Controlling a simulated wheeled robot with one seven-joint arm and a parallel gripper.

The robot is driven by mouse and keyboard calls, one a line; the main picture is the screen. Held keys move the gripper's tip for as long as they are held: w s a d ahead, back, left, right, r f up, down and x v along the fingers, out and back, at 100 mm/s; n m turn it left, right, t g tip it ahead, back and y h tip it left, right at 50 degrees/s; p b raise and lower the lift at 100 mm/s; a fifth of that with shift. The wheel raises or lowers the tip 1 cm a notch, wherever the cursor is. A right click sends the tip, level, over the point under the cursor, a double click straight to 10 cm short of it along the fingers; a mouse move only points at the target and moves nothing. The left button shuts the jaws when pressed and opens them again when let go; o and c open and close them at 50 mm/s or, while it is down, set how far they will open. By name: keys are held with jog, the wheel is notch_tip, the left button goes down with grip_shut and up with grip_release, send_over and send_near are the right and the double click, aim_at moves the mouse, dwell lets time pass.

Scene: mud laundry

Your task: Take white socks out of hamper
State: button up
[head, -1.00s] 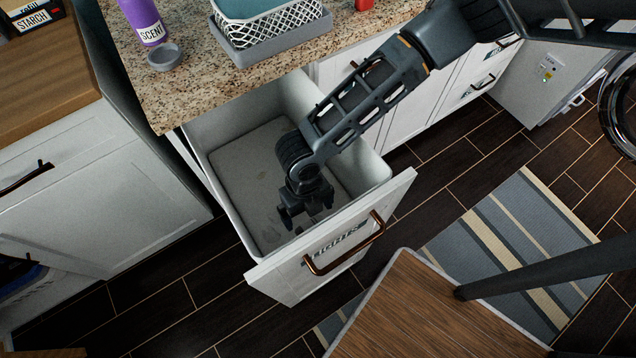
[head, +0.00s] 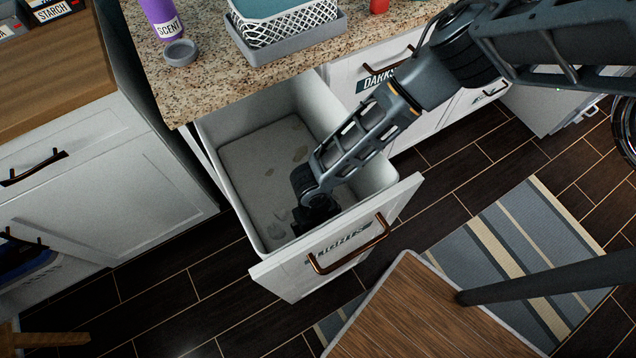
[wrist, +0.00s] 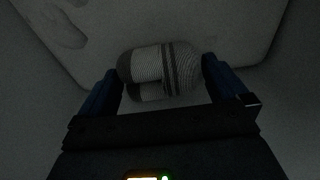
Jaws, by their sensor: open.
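The hamper (head: 285,283) is a pulled-out white drawer with a bronze handle; the label on its front is hard to read. My gripper (head: 315,215) is down inside it near the front wall, seen from above in the head view. In the wrist view my gripper (wrist: 163,88) is open, with one finger on each side of a rolled pair of pale socks (wrist: 180,68) with grey stripes. The socks lie on the hamper floor close to its wall, between the fingertips. I cannot tell whether the fingers touch them. The arm hides the socks in the head view.
A granite counter (head: 200,100) overhangs the hamper's back, holding a purple scent bottle (head: 160,18) and a patterned basket (head: 285,22). A wooden-topped stool or table (head: 420,310) stands close in front. Flat pale patches (head: 300,153) show on the hamper floor.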

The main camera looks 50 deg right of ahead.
jog(key=shift+c, duration=0.2)
jog(key=c, duration=0.7)
jog(key=shift+c, duration=0.2)
notch_tip(320, 180, up, 52)
jog(key=p, duration=0.3)
dwell(1.1)
jog(key=shift+s, duration=0.1)
